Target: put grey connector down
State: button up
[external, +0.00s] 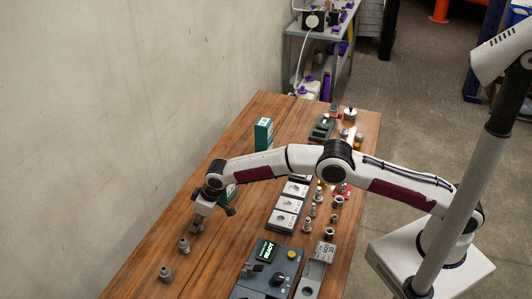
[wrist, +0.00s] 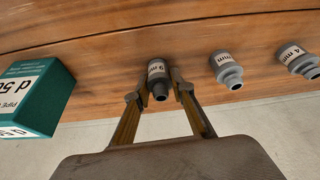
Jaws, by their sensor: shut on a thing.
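My gripper (wrist: 158,92) is shut on a grey connector (wrist: 157,70) with a white millimetre label, one finger on each side of it. In the external view my gripper (external: 199,211) points down at the left part of the wooden table, with the held connector (external: 196,228) at or just above the wood; I cannot tell if it touches. Two more grey connectors stand in line with it: a near one (wrist: 226,70) and one labelled 4 mm (wrist: 298,62). They also show in the external view, the nearer (external: 184,245) and the farther (external: 166,274).
A teal box (wrist: 38,98) stands left of my gripper in the wrist view. Another teal box (external: 263,134) stands farther back. A grey control unit (external: 267,272), label cards (external: 285,205) and several small fittings (external: 307,225) fill the table's right side. Bare wood lies around the connectors.

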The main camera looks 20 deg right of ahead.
jog(key=shift+f, duration=0.15)
jog(key=o, duration=1.1)
jog(key=v, duration=1.2)
jog(key=shift+w, duration=0.1)
dwell(0.6)
